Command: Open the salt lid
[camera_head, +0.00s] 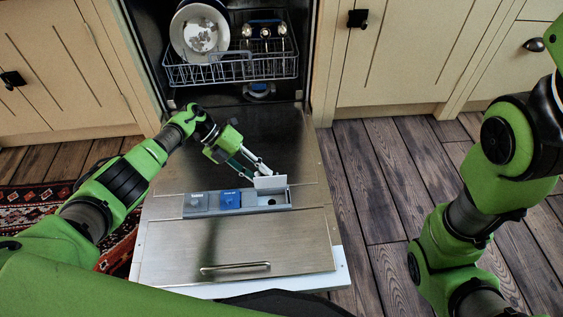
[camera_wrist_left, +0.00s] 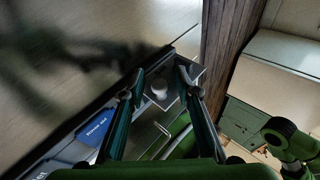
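The open dishwasher door holds a dispenser strip with several parts in a row. At its left end is a flat grey lid (camera_head: 196,202) that looks shut; a short label by it in the left wrist view (camera_wrist_left: 40,175) seems to read "Salt". Beside it is a blue lid (camera_head: 230,199), also shut, marked "Rinse Aid" in the left wrist view (camera_wrist_left: 95,130). At the right end a pale lid (camera_head: 270,182) stands raised over a compartment with a dark hole. My left gripper (camera_head: 259,168) is at this raised lid, fingers apart; contact is unclear. My right gripper is out of view.
The dishwasher door (camera_head: 265,232) lies lowered, with a handle near its front edge. A wire rack (camera_head: 235,69) with plates (camera_head: 200,35) stands inside behind it. A patterned rug (camera_head: 40,205) lies at left; wooden floor (camera_head: 370,185) is at right. Cabinets stand either side.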

